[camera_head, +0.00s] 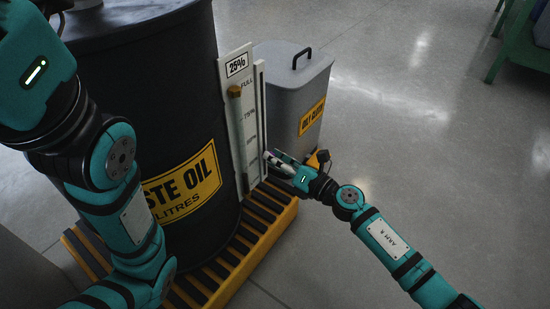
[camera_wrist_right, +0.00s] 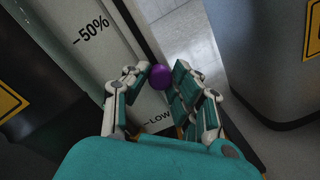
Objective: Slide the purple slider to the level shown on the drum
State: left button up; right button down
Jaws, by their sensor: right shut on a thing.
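The dark drum (camera_head: 150,90) carries a yellow waste oil label and a white gauge board (camera_head: 240,130). A sign reading 25% (camera_head: 237,65) tops the board. My right gripper (camera_head: 270,157) is at the lower part of the gauge. In the wrist view its fingers (camera_wrist_right: 158,82) are shut on the round purple slider (camera_wrist_right: 161,77), which lies between the 50% and Low marks. In the head view the gripper hides the slider. My left gripper's teal body (camera_head: 35,75) is at the upper left; its fingertips are out of view.
An orange knob (camera_head: 235,91) sits high on the gauge, just below FULL. A grey lidded bin (camera_head: 290,90) stands close behind the gauge. The drum stands on a yellow slatted pallet (camera_head: 270,222). The floor at the right is open; a green frame (camera_head: 515,50) stands far right.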

jog(key=c, duration=1.1)
grip_release()
jog(key=v, duration=1.2)
jog(key=shift+s, duration=0.1)
